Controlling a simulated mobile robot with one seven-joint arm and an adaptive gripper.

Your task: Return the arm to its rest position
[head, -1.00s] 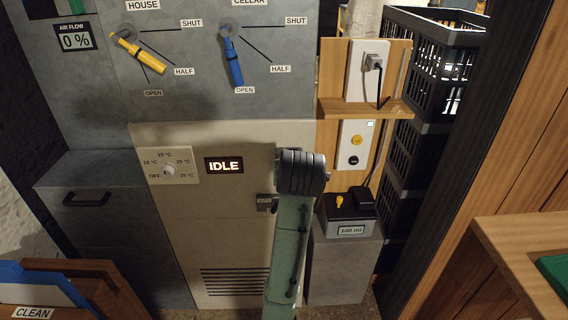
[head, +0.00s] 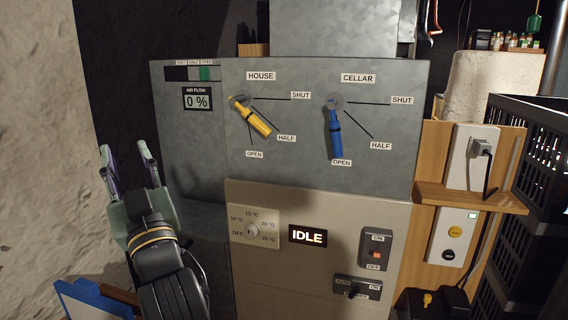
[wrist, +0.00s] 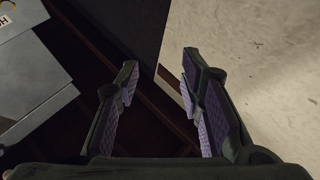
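My gripper (head: 130,165) is raised at the left of the head view, in front of the dark wall and beside the grey cabinet. Its two fingers stand apart with nothing between them. In the wrist view the fingers (wrist: 160,95) are also spread and empty, with a pale wall on the right and a grey panel at the upper left. My arm below the wrist runs down out of the head view.
The cabinet carries a yellow HOUSE lever (head: 252,118), a blue CELLAR lever (head: 335,132), a dial (head: 252,231) and an IDLE display (head: 307,236). Black crates (head: 525,160) stand at right. A rough pale wall (head: 40,140) is close to my gripper's left.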

